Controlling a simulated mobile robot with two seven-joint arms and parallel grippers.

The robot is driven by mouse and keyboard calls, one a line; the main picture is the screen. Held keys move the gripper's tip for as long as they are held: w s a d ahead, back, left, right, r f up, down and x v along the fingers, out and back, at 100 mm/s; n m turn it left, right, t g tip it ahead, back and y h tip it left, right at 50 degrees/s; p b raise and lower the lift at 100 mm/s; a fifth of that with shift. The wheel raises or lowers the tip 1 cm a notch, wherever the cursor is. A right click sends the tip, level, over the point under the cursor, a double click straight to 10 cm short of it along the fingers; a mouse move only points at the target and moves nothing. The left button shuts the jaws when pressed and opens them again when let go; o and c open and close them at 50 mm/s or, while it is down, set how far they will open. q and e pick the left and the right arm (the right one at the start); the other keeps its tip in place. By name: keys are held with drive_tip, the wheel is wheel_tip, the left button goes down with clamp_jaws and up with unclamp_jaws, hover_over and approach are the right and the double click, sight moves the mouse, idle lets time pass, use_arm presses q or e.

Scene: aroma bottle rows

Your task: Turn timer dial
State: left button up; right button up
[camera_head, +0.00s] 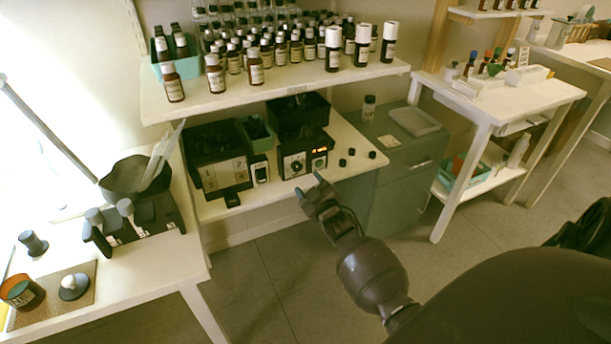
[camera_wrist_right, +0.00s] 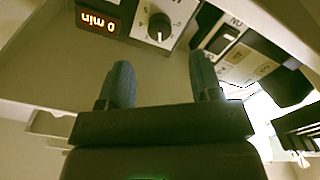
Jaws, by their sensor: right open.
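The timer dial (camera_head: 296,165) is a dark round knob with a pale pointer on a white scale plate. It sits on the front of a black timer box (camera_head: 318,141) on the lower shelf. In the right wrist view the dial (camera_wrist_right: 159,27) appears upside down at the top, beside an orange display (camera_wrist_right: 99,21) reading 0 min. My right gripper (camera_head: 309,188) is open and empty, just in front of and below the timer in the head view. In the right wrist view its fingers (camera_wrist_right: 164,85) are apart, with the dial beyond them. My left gripper is not in view.
A small switch box (camera_head: 261,172) stands left of the dial, and a numbered black box (camera_head: 222,172) beyond it. Several small black caps (camera_head: 351,152) lie on the shelf to the right. The upper shelf (camera_head: 205,103) with bottles overhangs the timer.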

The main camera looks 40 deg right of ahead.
drive_tip(key=v, duration=0.4)
idle(0.5)
